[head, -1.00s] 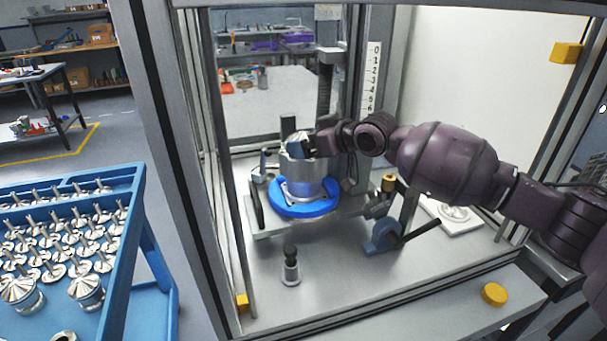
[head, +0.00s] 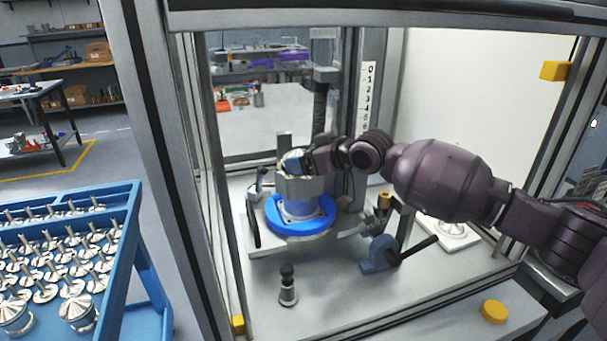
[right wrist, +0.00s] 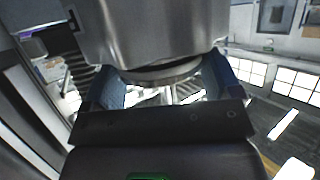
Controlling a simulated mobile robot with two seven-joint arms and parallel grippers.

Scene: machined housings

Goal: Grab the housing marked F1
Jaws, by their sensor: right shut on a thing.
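My right gripper (head: 299,161) reaches in from the right, over the machine fixture. In the right wrist view, its two blue-padded fingers (right wrist: 160,92) are shut on a shiny silver part (right wrist: 168,95), with a metal body close beside it. In the head view, the gripped part (head: 288,158) sits at the top of a silver cylindrical body (head: 299,189) on a blue ring (head: 283,221). The fingers partly hide it; I cannot tell whether it is seated or lifted. I can read no F1 mark. My left gripper is not in view.
A blue rack (head: 137,225) with several silver pinned parts stands at the left, outside the enclosure. Enclosure posts (head: 185,150) stand close around the fixture. A small dark-topped post (head: 288,287) and a blue clamp (head: 379,256) stand in front of it.

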